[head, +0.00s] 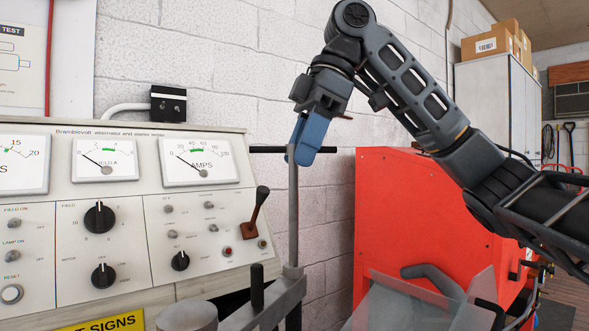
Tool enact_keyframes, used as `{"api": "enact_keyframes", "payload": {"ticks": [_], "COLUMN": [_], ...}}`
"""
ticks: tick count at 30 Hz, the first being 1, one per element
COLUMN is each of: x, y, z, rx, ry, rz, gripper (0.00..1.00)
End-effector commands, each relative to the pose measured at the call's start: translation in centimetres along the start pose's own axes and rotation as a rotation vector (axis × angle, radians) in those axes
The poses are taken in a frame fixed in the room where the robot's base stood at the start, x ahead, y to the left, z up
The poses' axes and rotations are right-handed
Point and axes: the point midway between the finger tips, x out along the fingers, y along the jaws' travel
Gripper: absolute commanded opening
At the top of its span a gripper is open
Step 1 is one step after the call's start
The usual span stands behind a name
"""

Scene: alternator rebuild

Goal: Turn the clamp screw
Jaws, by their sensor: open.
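The clamp screw (293,215) is an upright grey rod with a thin black crossbar handle (268,150) through its top, sticking out left and right. Its lower end meets a grey clamp frame (285,300) at the bottom of the head view. My gripper (303,155) comes down from above with blue fingers at the top of the screw. The fingers hide the middle of the crossbar. The jaws are open; whether they touch the screw or bar cannot be told from this side.
A test bench (120,190) with dials, knobs and a brown-based lever (255,212) stands close on the left. A red cabinet (400,220) stands on the right, with a clear guard (425,305) before it. A white brick wall is behind.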

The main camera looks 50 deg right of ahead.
Motion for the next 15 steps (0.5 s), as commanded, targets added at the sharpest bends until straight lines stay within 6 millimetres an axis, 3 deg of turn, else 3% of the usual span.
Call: {"api": "enact_keyframes", "payload": {"ticks": [6,15], "x": [2.8,3.6], "y": [0.0,0.0], "z": [0.0,0.0], "rx": [-0.001,-0.001], "ry": [0.001,0.001], "rz": [-0.001,0.002], "gripper": [0.41,0.41]}}
